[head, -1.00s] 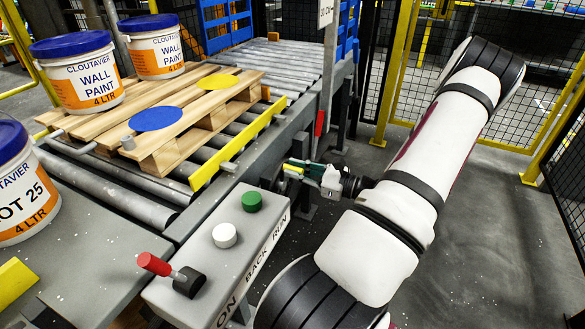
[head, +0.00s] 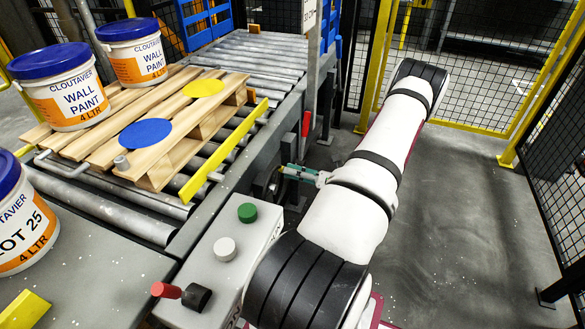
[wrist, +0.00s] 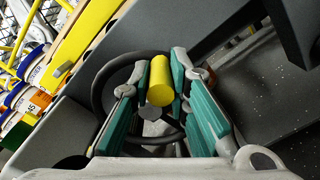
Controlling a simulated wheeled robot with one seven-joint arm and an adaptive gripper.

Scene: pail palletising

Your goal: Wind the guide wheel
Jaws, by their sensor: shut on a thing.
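The guide wheel is a dark ring with spokes and a grey hub (wrist: 152,128) in the wrist view, on the side of the grey conveyor frame. Its yellow knob (wrist: 160,82) stands between the teal finger pads of my gripper (wrist: 160,95), which is shut on it. In the head view my gripper (head: 291,172) is at the conveyor's right side, below the yellow guide rail (head: 222,152). The wheel is dark and mostly hidden there. The rail runs along the right side of the wooden pallet (head: 90,143), with a gap between them.
Two blue-lidded paint pails (head: 66,92) (head: 134,54) stand on the pallet, with a blue disc (head: 145,133) and a yellow disc (head: 203,88). A mesh fence (head: 465,70) stands behind.

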